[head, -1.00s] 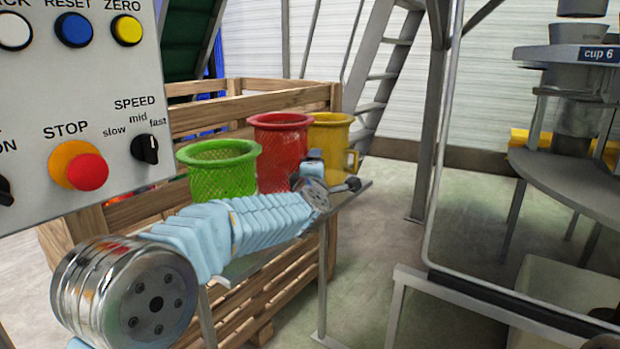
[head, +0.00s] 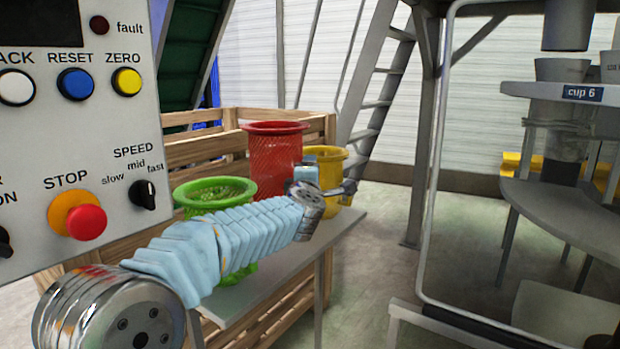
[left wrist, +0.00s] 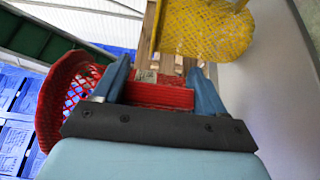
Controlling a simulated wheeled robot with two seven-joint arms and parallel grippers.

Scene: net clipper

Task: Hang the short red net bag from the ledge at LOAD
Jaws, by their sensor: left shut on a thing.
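The red net bag (head: 274,150) is a mesh tube with a wide rim, upright between the green and yellow ones in the head view, its lower part hidden by my arm. My left gripper (head: 306,174) is at its right side. In the left wrist view, my left gripper (left wrist: 160,85) has its two blue fingers on either side of a red piece (left wrist: 160,95), and the red mesh rim (left wrist: 62,90) shows to the left. The gripper is shut on the red net bag. No LOAD label shows, and I cannot tell which edge is that ledge. My right gripper is out of view.
A green net bag (head: 215,190) and a yellow net bag (head: 325,160) stand on a grey bench (head: 340,226) beside a wooden crate (head: 190,147). A control panel (head: 90,130) fills the left. A metal frame post (head: 430,170) and the cup machine (head: 565,210) stand right.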

